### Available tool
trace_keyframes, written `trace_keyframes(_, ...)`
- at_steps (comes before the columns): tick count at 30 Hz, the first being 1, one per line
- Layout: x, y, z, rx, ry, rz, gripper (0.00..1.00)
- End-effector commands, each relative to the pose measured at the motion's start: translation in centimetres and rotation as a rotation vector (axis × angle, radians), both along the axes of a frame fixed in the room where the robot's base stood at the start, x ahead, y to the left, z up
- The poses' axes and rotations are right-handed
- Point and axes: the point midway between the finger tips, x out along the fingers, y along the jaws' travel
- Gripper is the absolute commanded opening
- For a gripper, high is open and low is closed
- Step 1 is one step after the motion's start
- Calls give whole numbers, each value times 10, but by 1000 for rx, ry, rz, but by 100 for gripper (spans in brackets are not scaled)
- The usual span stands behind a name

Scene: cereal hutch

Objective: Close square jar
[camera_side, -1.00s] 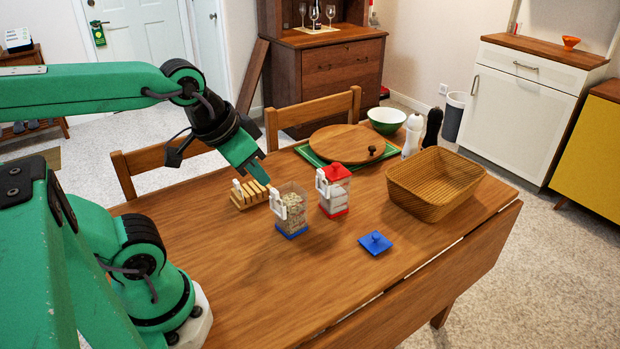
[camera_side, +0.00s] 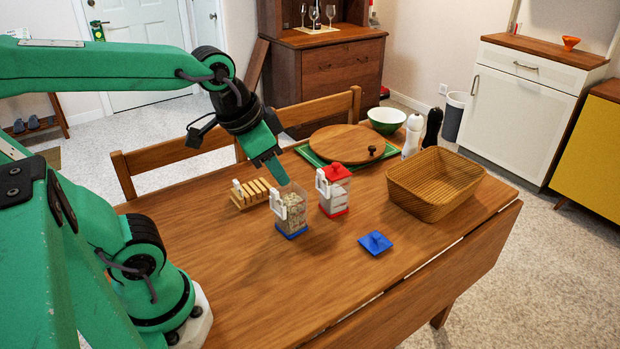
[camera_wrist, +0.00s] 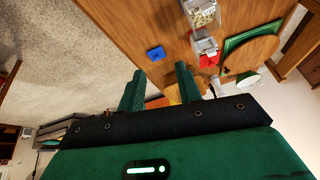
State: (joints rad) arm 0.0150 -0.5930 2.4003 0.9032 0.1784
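The square jar (camera_side: 292,212) is clear with a blue base and a white handle, stands upright on the table and holds pale cereal. Its top is uncovered. It also shows at the top of the wrist view (camera_wrist: 201,14). The blue square lid (camera_side: 375,242) lies flat on the table, knob up, to the right of the jar and nearer the front edge; in the wrist view it (camera_wrist: 156,53) appears just beyond the fingers. My gripper (camera_side: 279,178) is above the jar's top in the side view, its fingers (camera_wrist: 158,72) apart with nothing between them.
A jar with a red lid (camera_side: 335,191) stands just right of the open jar. Behind are a slotted wooden rack (camera_side: 252,193) and a round board (camera_side: 346,143). A wicker basket (camera_side: 436,183) is on the right. The table around the blue lid is clear.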

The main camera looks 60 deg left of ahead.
Motion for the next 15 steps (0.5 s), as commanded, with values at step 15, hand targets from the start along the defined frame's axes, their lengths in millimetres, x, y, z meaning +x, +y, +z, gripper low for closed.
trace_keyframes(15,89,-15,-20,160,151,-462,34)
